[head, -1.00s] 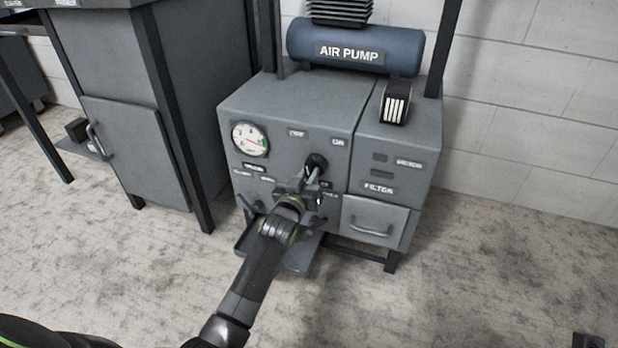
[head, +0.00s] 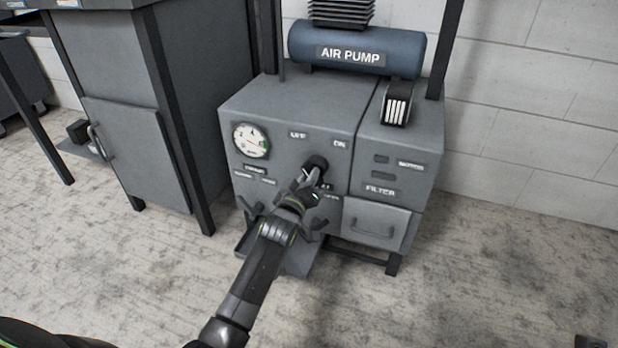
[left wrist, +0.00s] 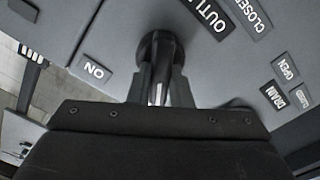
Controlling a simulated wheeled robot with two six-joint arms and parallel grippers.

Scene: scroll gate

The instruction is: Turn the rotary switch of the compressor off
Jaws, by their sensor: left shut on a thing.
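The compressor (head: 290,97) is a grey cabinet with a blue tank on top marked AIR PUMP. Its black rotary switch (head: 316,163) sits on the front panel, below and between the OFF and ON labels. My left gripper (head: 311,179) reaches it from the front and is shut on it. In the left wrist view the two fingers (left wrist: 159,85) close around the knob (left wrist: 158,45), with the ON label (left wrist: 95,69) to the left. The fingers and wrist partly hide the switch, so its exact pointing is hard to read. My right gripper is out of view.
A round pressure gauge (head: 251,141) is left of the switch. A drawer with a handle (head: 376,229) is at the lower right, and a tray (head: 299,262) juts out below the panel. A grey cabinet (head: 136,150) stands at left. The floor in front is open.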

